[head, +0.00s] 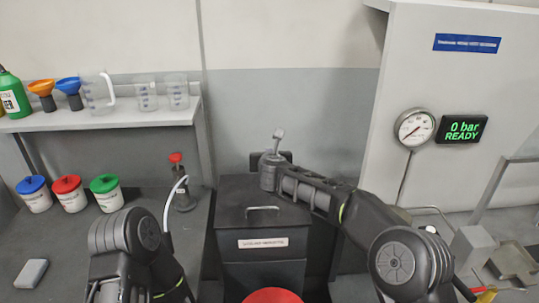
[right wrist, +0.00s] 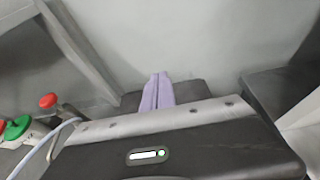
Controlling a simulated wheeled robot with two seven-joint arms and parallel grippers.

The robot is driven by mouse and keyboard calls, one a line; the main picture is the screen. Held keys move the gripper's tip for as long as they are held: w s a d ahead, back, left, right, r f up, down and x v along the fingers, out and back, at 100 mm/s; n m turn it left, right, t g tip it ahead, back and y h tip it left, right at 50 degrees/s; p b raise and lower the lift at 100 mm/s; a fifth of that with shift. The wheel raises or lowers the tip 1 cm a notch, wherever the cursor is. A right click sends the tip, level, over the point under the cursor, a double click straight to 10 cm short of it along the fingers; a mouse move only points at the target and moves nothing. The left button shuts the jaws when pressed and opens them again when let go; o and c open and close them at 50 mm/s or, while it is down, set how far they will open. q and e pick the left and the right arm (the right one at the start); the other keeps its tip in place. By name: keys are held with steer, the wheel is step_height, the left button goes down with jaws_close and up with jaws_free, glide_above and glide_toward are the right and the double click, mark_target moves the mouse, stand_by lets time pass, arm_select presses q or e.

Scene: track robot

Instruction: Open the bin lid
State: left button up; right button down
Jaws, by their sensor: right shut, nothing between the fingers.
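The dark grey bin (head: 264,275) stands in the middle of the head view with a pale label on its front. Its lid (head: 235,195) lies flat and closed on top, with a thin metal handle (head: 262,208) near the front edge. My right arm reaches in from the right over the lid's rear right part, hiding some of it. My right gripper (head: 279,134) is shut and empty above the back of the bin, apart from the handle. Its pale purple fingers (right wrist: 157,92) show together in the right wrist view. My left arm is at lower left; its gripper is out of view.
A red-topped pump (head: 178,175) with a hose stands left of the bin, beside several lidded tubs (head: 68,190). A shelf (head: 100,120) holds funnels and beakers. A white panel with a gauge (head: 414,128) stands to the right. A red round object (head: 272,296) is at the bottom.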

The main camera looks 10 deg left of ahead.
steer(key=shift+s+r, duration=0.1)
steer(key=shift+r, duration=0.1)
stand_by(0.5)
steer(key=b+v, duration=0.3)
steer(key=v, duration=0.4)
steer(key=shift+s+b, duration=0.35)
steer(key=shift+d, duration=0.1)
